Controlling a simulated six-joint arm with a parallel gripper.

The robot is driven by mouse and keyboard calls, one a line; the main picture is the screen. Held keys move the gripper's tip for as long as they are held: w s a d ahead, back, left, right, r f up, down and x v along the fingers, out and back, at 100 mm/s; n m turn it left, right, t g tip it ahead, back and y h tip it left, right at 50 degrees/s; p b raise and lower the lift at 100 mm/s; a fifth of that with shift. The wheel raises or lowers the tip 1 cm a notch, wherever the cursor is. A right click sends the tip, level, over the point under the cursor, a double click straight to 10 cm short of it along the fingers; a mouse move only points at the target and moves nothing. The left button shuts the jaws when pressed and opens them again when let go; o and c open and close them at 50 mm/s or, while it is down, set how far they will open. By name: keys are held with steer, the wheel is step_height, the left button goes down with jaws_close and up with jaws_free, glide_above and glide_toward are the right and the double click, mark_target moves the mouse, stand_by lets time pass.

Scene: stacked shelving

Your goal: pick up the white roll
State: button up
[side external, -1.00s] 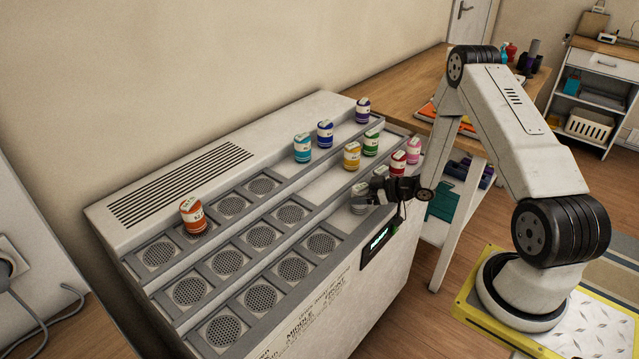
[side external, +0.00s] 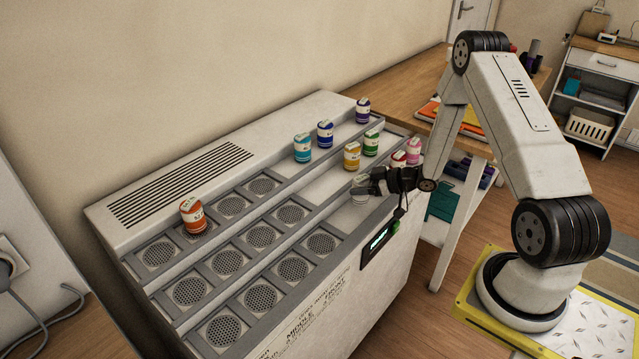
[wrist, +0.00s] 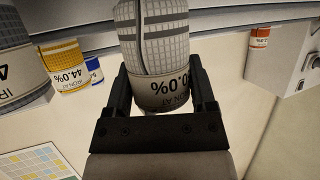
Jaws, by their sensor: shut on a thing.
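The white roll (side external: 360,194) is between the fingers of my gripper (side external: 369,186), over the front step of the stepped shelf at its right part. In the wrist view the roll (wrist: 153,40) fills the space between the two black fingers (wrist: 160,90), which touch it on both sides.
The stepped shelf (side external: 297,338) has round grilles, mostly empty. Yellow (side external: 352,158), green (side external: 371,143), red (side external: 399,160) and pink (side external: 414,151) rolls stand close behind and right. Cyan (side external: 303,148), blue (side external: 325,134) and purple (side external: 363,110) stand further back; orange (side external: 192,217) is alone at left.

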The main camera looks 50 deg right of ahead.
steer(key=s+a+r, duration=0.5)
steer(key=s+r, duration=0.5)
steer(key=s, duration=0.3)
stand_by(0.6)
